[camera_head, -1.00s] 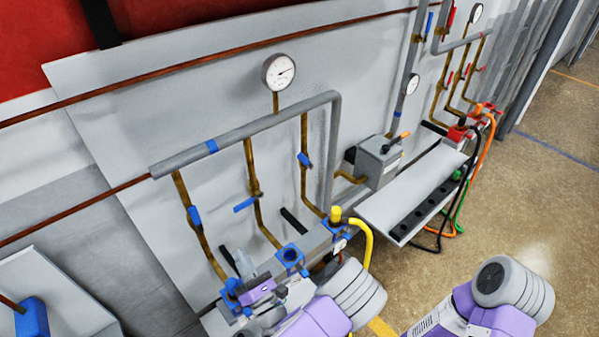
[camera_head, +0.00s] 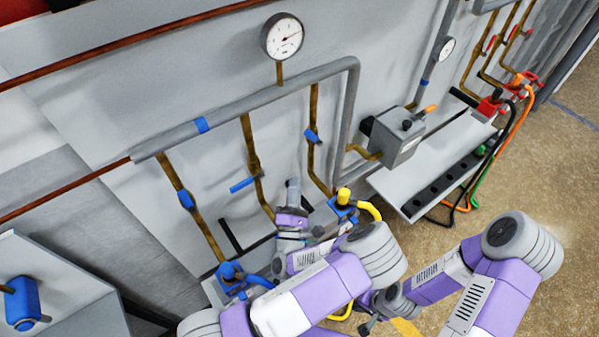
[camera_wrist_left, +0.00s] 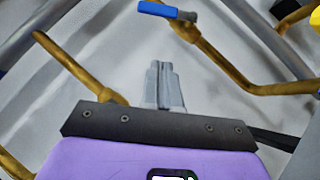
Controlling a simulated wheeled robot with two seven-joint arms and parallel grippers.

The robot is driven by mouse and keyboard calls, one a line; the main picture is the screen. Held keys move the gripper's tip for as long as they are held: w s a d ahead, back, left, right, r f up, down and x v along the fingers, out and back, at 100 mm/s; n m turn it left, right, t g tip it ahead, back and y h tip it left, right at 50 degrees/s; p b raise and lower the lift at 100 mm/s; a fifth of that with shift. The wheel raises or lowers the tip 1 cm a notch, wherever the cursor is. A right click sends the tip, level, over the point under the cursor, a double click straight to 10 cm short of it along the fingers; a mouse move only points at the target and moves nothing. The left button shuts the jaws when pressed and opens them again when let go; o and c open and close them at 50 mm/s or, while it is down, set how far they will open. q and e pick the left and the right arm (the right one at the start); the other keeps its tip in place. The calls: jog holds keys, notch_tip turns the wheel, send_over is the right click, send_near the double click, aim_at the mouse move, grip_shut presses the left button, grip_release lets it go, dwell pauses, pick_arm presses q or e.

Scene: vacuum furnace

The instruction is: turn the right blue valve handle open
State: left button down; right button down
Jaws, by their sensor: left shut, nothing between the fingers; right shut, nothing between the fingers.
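The right blue valve handle (camera_head: 312,136) sits on the right brass pipe under the grey manifold, lying roughly along the pipe with a slight tilt. My left gripper (camera_head: 293,187) is shut and empty, pointing up below and left of that handle, apart from it. In the left wrist view the shut fingers (camera_wrist_left: 164,85) point at the wall panel. A blue handle (camera_wrist_left: 167,11) above them appears to be the middle one (camera_head: 243,184), which sticks out across its pipe. My right gripper (camera_head: 368,326) is low at the bottom, shut and away from the valves.
A left blue valve (camera_head: 186,199) sits on the left pipe. A pressure gauge (camera_head: 283,37) stands above the manifold (camera_head: 230,113). A yellow knob (camera_head: 343,195) and hose are right of my left gripper. A grey box (camera_head: 396,138) and shelf (camera_head: 430,170) stand further right.

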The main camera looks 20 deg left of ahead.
aim_at(313, 140)
pick_arm(q)
jog(key=d+r+p+x, duration=0.1)
jog(key=d+x, duration=0.1)
jog(key=x, duration=0.8)
jog(key=shift+w+d+r, duration=0.2)
jog(key=shift+r, duration=0.05)
jog(key=p, duration=0.1)
jog(key=r+p, duration=0.1)
jog(key=p, duration=0.1)
jog(key=r+p, duration=0.1)
jog(key=p, duration=0.1)
jog(key=shift+w+d+r, duration=0.1)
jog(key=shift+w+d, duration=0.2)
jog(key=shift+w, duration=0.05)
jog(key=shift+w+d+r+p, duration=0.4)
jog(key=shift+w+r+p, duration=0.15)
jog(key=shift+p, duration=0.85)
